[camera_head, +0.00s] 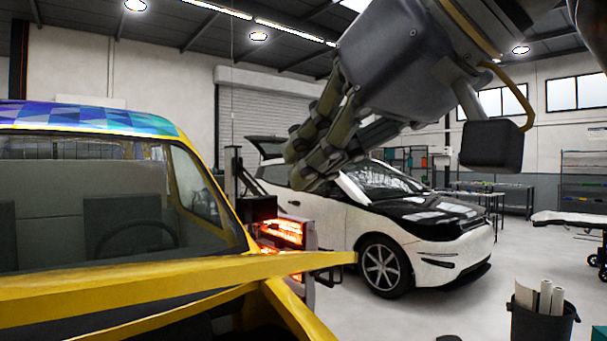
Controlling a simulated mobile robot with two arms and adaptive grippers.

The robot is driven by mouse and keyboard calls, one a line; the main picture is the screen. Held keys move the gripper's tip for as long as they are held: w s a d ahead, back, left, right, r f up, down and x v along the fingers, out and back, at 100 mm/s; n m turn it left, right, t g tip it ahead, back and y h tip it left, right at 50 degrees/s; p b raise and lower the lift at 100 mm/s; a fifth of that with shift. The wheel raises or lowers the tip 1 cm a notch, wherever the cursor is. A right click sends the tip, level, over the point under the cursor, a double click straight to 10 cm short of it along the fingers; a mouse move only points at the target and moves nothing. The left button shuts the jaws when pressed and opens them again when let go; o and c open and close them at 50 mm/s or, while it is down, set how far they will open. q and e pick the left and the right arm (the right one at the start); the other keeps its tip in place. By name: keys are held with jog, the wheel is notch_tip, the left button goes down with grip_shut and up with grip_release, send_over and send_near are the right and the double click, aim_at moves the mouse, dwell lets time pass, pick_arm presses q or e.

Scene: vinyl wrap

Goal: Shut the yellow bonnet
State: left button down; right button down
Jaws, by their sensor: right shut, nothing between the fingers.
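The yellow bonnet (150,277) stretches across the lower left, seen nearly edge-on. It is raised, with a dark gap between it and the yellow body below. My left gripper is not in view.
The yellow vehicle's windscreen (85,205) and blue patterned roof (90,117) stand behind the bonnet. A glowing orange heater (283,232) is just behind the bonnet's right end. A white and black car (425,235) stands beyond. A dark bin with rolls (540,322) is at lower right.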

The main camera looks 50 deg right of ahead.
jog(key=w+f, duration=0.6)
jog(key=f, duration=0.1)
jog(key=shift+d+f, duration=0.4)
jog(key=shift+s, duration=0.1)
